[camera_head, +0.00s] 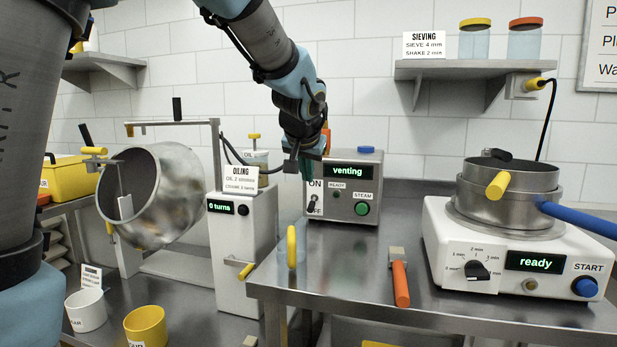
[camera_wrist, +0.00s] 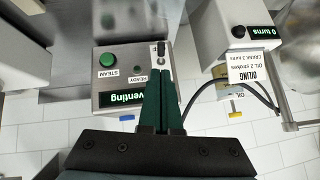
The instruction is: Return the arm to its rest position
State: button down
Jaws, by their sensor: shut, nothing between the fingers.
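My arm reaches in from the top left of the head view, and my gripper (camera_head: 306,172) hangs downward at its end. It is in front of the left part of the steam box (camera_head: 356,207), whose screen reads "venting". In the wrist view the two green fingers of my gripper (camera_wrist: 163,72) lie close together with nothing between them. Their tips appear near the ON/OFF switch (camera_wrist: 161,50) of the box; whether they touch it I cannot tell. In the head view the switch (camera_head: 313,203) sits just below the fingertips.
The steel table (camera_head: 345,270) carries a clear yellow-handled jug (camera_head: 291,246), an orange-handled tool (camera_head: 400,284) and a sieve shaker (camera_head: 520,262) reading "ready". Left are a tilted drum (camera_head: 185,195), an oiling unit (camera_head: 235,270) reading "0 turns" and two cups. A shelf (camera_head: 470,68) hangs above right.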

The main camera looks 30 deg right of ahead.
dwell(0.4)
jog(key=w+a+f+n+g+y+p, duration=0.15)
jog(key=a+f, duration=0.25)
jog(key=a, duration=0.7)
jog(key=a+f+n+g+y+p, duration=0.1)
jog(key=a+f+n+y+p, duration=0.2)
jog(key=a, duration=0.7)
jog(key=s+a+f+n+g, duration=0.1)
jog(key=s+a+f+n, duration=0.1)
jog(key=s+a, duration=0.3)
jog(key=s+a+f+n+g+p, duration=0.1)
jog(key=s+a+f, duration=0.4)
jog(key=a, duration=0.7)
jog(key=shift+s+a+n+g+p, duration=0.35)
jog(key=shift+s+n+g, duration=0.1)
jog(key=shift+s+g, duration=0.35)
